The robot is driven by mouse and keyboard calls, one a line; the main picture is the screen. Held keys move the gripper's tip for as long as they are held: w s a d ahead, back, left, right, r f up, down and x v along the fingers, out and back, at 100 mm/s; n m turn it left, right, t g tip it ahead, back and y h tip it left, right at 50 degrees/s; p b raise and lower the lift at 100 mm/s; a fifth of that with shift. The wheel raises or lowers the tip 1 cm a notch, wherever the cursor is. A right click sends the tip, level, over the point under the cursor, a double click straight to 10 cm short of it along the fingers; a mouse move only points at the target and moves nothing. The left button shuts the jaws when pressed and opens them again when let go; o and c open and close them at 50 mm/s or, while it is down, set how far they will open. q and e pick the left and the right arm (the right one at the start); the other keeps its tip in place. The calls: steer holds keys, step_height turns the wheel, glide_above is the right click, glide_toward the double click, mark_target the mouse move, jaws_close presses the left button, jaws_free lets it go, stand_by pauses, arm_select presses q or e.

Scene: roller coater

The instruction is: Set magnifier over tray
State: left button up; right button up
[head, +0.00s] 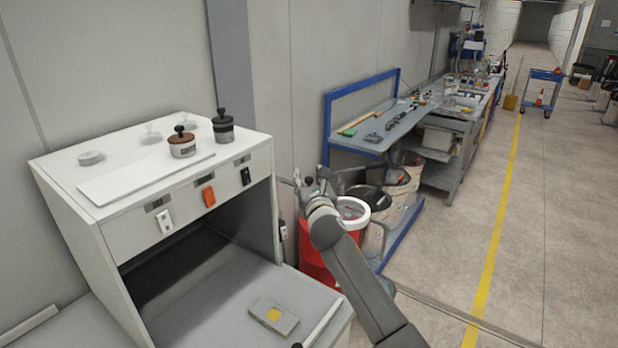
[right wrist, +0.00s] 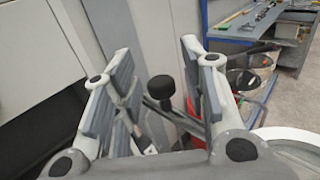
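A white ring with a clear middle, which looks like the magnifier head (head: 361,217), shows just right of my right gripper (head: 310,186) in the head view. Its white rim (right wrist: 290,134) also shows at the lower right of the right wrist view. A round black knob on a stem (right wrist: 161,87) stands between the right gripper's spread fingers, with gaps on both sides. I cannot tell whether the fingers surround it in depth. A small grey tray (head: 262,307) with a yellow square (head: 273,314) lies on the bench at the cabinet's open front. My left gripper is out of view.
The white cabinet (head: 125,240) carries a brown-lidded jar (head: 182,146), a dark-lidded jar (head: 223,130) and a white plate (head: 145,180). A red drum (head: 312,255) stands behind my right arm. A blue-framed workbench (head: 375,130) stands beyond; the floor at right is open.

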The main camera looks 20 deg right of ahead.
steer(key=shift+w+f, duration=0.1)
steer(key=shift+w, duration=0.15)
steer(key=shift+s, duration=0.2)
steer(key=c, duration=0.3)
jaws_close()
